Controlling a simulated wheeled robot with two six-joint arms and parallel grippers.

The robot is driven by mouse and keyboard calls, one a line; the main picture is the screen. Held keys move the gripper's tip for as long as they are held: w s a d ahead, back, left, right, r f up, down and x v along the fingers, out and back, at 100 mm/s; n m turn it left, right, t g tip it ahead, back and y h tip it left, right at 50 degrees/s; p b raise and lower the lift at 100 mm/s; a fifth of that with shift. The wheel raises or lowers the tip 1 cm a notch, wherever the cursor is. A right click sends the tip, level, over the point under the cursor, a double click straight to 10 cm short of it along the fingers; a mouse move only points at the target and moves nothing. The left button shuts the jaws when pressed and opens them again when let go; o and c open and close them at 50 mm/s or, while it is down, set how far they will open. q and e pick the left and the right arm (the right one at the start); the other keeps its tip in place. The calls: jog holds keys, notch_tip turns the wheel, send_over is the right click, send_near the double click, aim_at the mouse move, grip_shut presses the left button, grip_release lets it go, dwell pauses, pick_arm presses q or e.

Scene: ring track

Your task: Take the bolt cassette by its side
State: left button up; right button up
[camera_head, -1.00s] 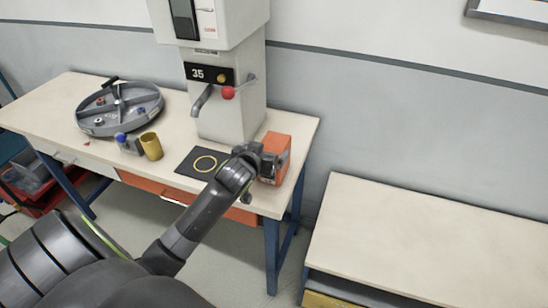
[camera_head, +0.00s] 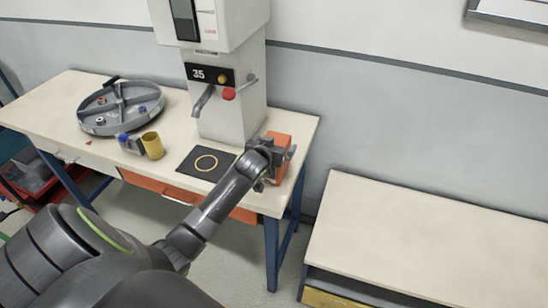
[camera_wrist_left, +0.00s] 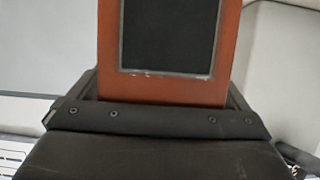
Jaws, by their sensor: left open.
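The orange box, which I take for the bolt cassette (camera_head: 283,140), stands at the right end of the workbench. My left gripper (camera_head: 278,165) is at its near side, open, with its fingers spread to either side and hiding part of it. In the left wrist view the cassette's orange face with a dark framed panel (camera_wrist_left: 168,38) fills the middle, just beyond the gripper (camera_wrist_left: 165,95). I cannot tell whether the fingers touch it. My right gripper is not in view.
The grey press (camera_head: 228,110) stands close left of the cassette. A dark mat with a yellow ring (camera_head: 206,163), a yellow cup (camera_head: 152,146) and a round divided tray (camera_head: 120,107) lie further left. A lower table (camera_head: 420,235) with a bare top stands to the right.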

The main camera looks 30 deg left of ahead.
pick_arm(q)
jog(key=c, duration=2)
jog(key=shift+r, duration=0.15)
jog(key=shift+c, duration=0.5)
